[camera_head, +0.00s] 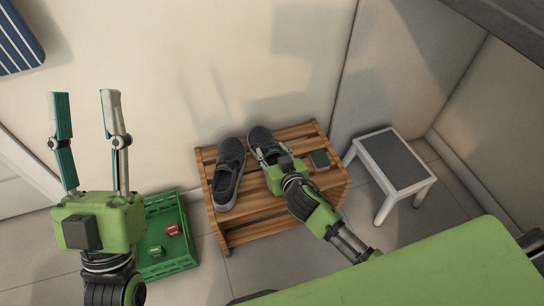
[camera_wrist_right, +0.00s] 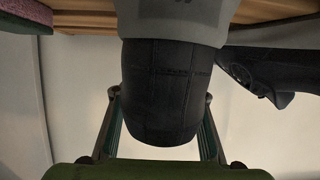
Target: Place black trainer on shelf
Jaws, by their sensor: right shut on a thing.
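The slatted wooden shelf (camera_head: 240,232) stands against the wall. One black trainer (camera_head: 229,172) with a grey sole lies on its left part. A second black trainer (camera_head: 260,137) is beside it to the right, at the shelf top, partly hidden by my right gripper (camera_head: 272,158). In the right wrist view the gripper's fingers are on both sides of this trainer's dark heel (camera_wrist_right: 165,95), shut on it. I cannot tell whether its sole touches the slats. The other trainer also shows in the right wrist view (camera_wrist_right: 260,72). My left gripper (camera_head: 86,98) is open and empty, fingers upward.
A green and reddish sponge-like block (camera_head: 320,159) lies on the shelf's right part. A green crate (camera_head: 182,262) with small red and green items stands left of the shelf. A white step stool (camera_head: 393,160) with a grey top stands to the right.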

